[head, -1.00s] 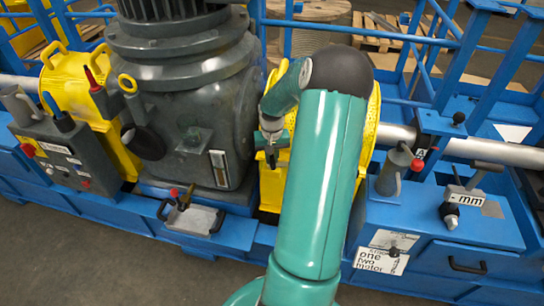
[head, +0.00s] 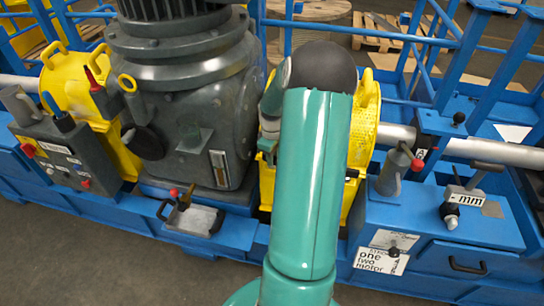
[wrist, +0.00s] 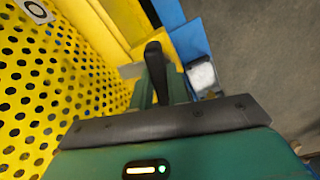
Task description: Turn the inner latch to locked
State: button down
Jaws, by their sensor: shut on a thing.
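In the wrist view, a black latch handle (wrist: 155,66) stands up between the two fingers of my gripper (wrist: 162,91), which is shut on it. The handle is beside the yellow perforated guard (wrist: 45,75); its base is hidden behind the fingers and the gripper body. I cannot tell the latch's exact angle or whether it is locked. In the head view, my green arm covers the middle of the yellow guard (head: 364,115) and hides the handle and most of my gripper.
The grey motor (head: 195,110) stands close left of my arm. A small tray with a red-tipped lever (head: 190,215) is at the front left.

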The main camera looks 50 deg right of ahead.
jog(key=shift+n, duration=1.5)
jog(key=c, duration=1.4)
grip_release()
jog(key=shift+o, duration=0.2)
notch_tip(320, 180, up, 14)
jog(key=shift+f, duration=0.1)
